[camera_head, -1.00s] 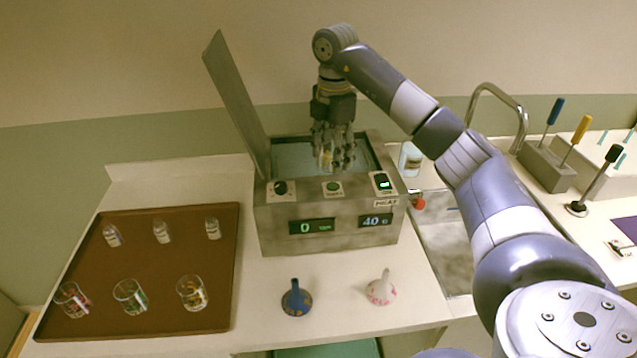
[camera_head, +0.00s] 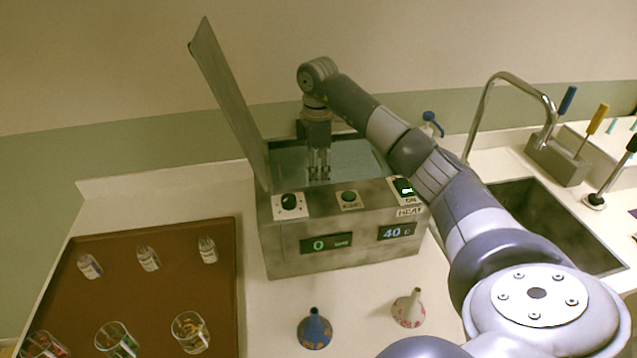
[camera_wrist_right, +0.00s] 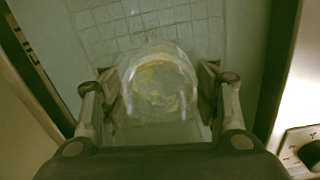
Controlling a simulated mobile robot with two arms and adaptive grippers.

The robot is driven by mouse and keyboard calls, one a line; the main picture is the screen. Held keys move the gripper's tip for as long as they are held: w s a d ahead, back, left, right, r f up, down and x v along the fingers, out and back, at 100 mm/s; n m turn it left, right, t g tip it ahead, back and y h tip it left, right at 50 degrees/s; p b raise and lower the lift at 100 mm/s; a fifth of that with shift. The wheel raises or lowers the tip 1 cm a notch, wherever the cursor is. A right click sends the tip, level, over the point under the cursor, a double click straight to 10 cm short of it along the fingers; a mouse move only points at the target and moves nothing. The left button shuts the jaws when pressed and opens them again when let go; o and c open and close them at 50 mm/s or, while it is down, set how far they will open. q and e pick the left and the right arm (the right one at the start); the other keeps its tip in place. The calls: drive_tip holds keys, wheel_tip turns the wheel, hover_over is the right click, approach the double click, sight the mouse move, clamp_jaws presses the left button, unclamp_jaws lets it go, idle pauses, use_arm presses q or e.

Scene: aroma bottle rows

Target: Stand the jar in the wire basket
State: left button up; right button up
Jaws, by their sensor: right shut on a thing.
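My right gripper (camera_head: 319,175) reaches down into the open tank of the grey metal bath (camera_head: 330,257). In the right wrist view the gripper (camera_wrist_right: 160,95) is shut on a clear round glass jar (camera_wrist_right: 158,85) with yellow marks, one finger on each side. The wire basket (camera_wrist_right: 130,32) shows as a pale grid beyond the jar. I cannot tell whether the jar's base touches the basket. In the head view the jar and the basket are not clearly seen. My left gripper is not in view.
The bath's raised lid (camera_head: 230,105) stands on the left of the tank. A brown tray (camera_head: 165,300) holds small bottles and glasses. A sink (camera_head: 535,215) is at the right.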

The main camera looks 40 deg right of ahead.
drive_tip(key=shift+w+f, duration=0.1)
drive_tip(key=shift+f, duration=0.65)
wheel_tip(320, 180, down, 3)
drive_tip(key=shift+r+p, duration=0.1)
drive_tip(key=shift+p, duration=0.4)
drive_tip(key=shift+f, duration=0.3)
drive_tip(key=o, duration=1.1)
drive_tip(key=shift+o, duration=0.4)
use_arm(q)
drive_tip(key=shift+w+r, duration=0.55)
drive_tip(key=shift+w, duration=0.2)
